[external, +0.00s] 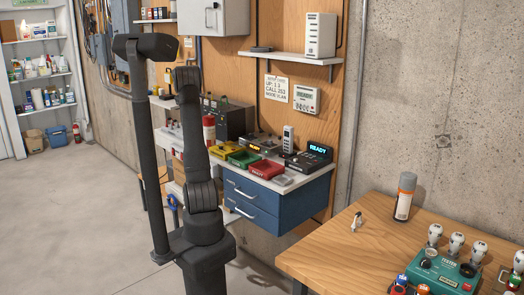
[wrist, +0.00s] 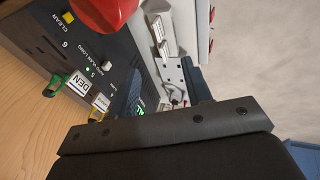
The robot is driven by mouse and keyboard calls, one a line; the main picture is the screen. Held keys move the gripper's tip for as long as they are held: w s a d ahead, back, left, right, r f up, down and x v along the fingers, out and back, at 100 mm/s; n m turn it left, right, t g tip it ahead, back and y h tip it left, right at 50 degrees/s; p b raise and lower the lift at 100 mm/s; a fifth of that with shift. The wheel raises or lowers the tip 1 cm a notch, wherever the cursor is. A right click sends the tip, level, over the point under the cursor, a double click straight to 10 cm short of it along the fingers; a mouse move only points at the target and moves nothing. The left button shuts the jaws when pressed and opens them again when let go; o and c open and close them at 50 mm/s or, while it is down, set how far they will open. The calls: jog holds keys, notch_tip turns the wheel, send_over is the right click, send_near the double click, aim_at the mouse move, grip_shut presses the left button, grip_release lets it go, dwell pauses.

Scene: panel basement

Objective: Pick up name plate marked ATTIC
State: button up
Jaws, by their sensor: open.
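No plate that I can read as ATTIC shows in either view. In the wrist view, a white plate marked DEN (wrist: 77,82) sits at the dark panel's lower edge beside a green piece. A smaller pale plate (wrist: 101,102) with yellow beside it is next to it; its lettering is too small to read. White pieces (wrist: 160,32) lie further up on the pale surface, also unreadable. My gripper (wrist: 166,88) is open, its dark fingers partly showing above the wide bar, with nothing seen held. In the external view my arm hides it.
A dark panel (wrist: 98,58) with buttons fills the wrist view's left, a red object (wrist: 106,12) above it. In the external view, red (external: 258,169), green (external: 227,148) and yellow (external: 242,158) trays stand on the blue-drawer bench (external: 275,205). A wooden table (external: 335,255) is at right.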

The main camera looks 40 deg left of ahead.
jog(key=s+a+n+t+h, duration=0.2)
jog(key=s+a+n+t, duration=0.15)
jog(key=n, duration=1.35)
jog(key=shift+n+g, duration=0.3)
jog(key=shift+g, duration=0.15)
jog(key=x, duration=1.7)
jog(key=shift+f, duration=0.25)
jog(key=shift+c, duration=0.4)
jog(key=c, duration=0.5)
